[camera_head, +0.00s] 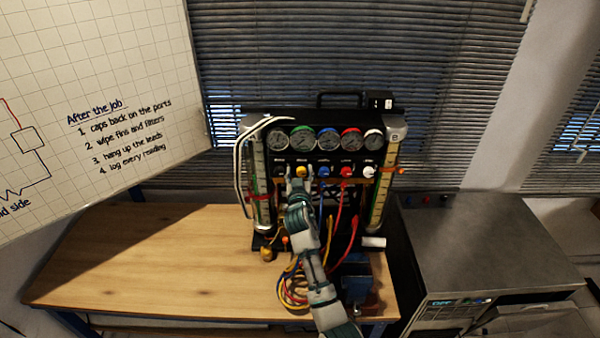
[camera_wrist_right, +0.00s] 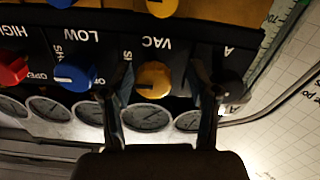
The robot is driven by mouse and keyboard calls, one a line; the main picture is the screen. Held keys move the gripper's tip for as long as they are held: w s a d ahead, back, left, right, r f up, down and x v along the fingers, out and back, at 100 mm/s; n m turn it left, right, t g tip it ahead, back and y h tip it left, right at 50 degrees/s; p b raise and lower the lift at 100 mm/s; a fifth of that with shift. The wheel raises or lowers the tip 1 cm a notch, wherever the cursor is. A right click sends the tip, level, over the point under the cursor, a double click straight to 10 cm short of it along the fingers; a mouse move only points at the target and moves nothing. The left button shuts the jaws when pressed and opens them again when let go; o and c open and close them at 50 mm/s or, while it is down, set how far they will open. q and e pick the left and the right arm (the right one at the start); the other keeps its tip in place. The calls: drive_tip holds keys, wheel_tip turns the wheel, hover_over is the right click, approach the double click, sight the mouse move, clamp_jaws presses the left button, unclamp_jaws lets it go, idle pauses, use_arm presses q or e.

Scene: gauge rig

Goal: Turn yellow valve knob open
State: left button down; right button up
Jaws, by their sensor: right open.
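The yellow valve knob (camera_head: 301,172) is on the front panel of the gauge rig (camera_head: 325,120), second from the left in a row of coloured knobs. In the right wrist view the yellow knob (camera_wrist_right: 153,80) sits under the VAC label, with a dark mark on it. My right gripper (camera_head: 299,186) is at the panel just below this knob. In the wrist view my right gripper (camera_wrist_right: 161,85) is open, with one finger on each side of the yellow knob. I cannot tell whether the fingers touch it. My left gripper is not in view.
A blue knob (camera_wrist_right: 75,76) and a red knob (camera_wrist_right: 12,70) sit beside the yellow one. Coloured hoses (camera_head: 290,285) hang and coil in front of the rig. The wooden bench (camera_head: 150,255) is clear on the left. A whiteboard (camera_head: 100,90) stands at upper left.

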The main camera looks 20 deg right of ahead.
drive_tip(key=shift+a, duration=0.1)
drive_tip(key=shift+c, duration=1.2)
drive_tip(key=shift+d, duration=0.5)
drive_tip(key=c, duration=0.8)
clamp_jaws()
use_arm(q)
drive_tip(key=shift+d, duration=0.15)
